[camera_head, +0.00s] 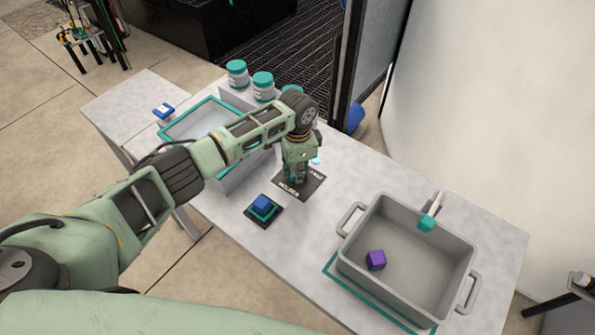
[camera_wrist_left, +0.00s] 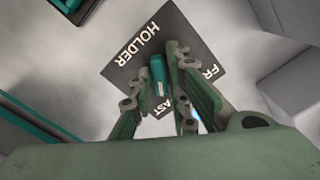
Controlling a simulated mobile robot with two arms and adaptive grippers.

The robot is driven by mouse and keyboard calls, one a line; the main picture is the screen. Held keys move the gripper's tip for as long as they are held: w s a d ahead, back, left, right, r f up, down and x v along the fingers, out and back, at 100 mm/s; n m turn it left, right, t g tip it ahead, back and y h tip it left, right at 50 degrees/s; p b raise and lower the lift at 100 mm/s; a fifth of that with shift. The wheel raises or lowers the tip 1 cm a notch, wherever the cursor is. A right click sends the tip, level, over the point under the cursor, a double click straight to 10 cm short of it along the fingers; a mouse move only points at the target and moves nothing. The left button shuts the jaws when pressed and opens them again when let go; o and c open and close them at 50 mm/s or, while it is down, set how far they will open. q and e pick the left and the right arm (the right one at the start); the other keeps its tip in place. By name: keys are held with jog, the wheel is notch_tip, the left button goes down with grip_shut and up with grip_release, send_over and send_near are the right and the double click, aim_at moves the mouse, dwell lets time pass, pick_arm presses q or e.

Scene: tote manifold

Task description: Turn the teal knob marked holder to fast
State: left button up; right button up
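The teal knob (camera_wrist_left: 157,72) sits on a dark plate (camera_wrist_left: 182,28) lettered HOLDER. It is an elongated bar with a pale mark near its lower end in the left wrist view. Parts of the words FAST and FREE show; fingers cover the rest. My left gripper (camera_wrist_left: 158,88) points down at the plate, with one finger on each side of the knob. A gap shows on the right side; contact on the left is unclear. In the head view, my left gripper (camera_head: 296,180) stands over the plate (camera_head: 314,190) and mostly hides the knob. My right gripper is not in view.
A grey tote (camera_head: 453,243) with a purple cube (camera_head: 376,260) stands right. A teal-rimmed bin (camera_head: 172,122) and teal-lidded jars (camera_head: 263,86) are at the back left.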

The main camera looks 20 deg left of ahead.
pick_arm(q)
jog(key=shift+o, duration=1.2)
notch_tip(320, 180, up, 12)
jog(key=shift+f, duration=0.1)
